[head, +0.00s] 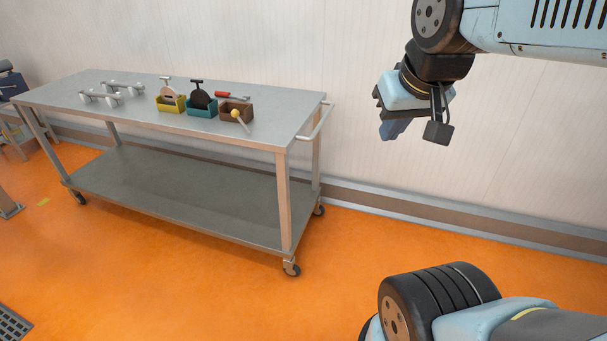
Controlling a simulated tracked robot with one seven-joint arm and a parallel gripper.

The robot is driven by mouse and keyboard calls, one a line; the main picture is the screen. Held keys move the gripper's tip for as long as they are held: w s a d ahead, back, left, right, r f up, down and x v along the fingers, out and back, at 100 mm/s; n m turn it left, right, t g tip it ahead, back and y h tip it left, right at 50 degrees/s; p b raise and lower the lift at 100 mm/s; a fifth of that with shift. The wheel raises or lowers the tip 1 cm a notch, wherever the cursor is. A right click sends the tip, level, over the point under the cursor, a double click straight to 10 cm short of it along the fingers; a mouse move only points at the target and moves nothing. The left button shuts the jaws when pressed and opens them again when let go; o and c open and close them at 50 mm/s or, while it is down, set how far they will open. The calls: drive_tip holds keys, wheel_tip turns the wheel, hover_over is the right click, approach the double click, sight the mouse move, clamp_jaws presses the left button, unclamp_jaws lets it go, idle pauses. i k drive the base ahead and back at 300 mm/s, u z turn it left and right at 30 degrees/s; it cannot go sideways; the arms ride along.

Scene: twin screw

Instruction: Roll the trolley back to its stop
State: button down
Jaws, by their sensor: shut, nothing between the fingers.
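The trolley (190,201) is a grey metal table with a top, a lower shelf and castors, standing along the wall at the left and middle of the head view. Its push handle (316,122) sticks out at its right end. My gripper (388,128) hangs in the air to the right of the handle, clearly apart from it, and points downward. It is shut and holds nothing. I cannot pick out a stop for the trolley with certainty.
On the top are a yellow bin (171,104), a teal bin (202,107) and a brown bin (236,111) with tools, and metal fittings (100,98). A dark grate (13,324) lies at the lower left. Orange floor (270,310) is clear in front.

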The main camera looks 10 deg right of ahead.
sight(267, 214)
drive_tip(key=z, duration=0.1)
drive_tip(key=i, duration=1)
drive_tip(key=u, duration=0.1)
drive_tip(key=k, duration=1.25)
drive_tip(key=z, duration=0.7)
drive_tip(key=i, duration=1.4)
drive_tip(key=u, duration=0.35)
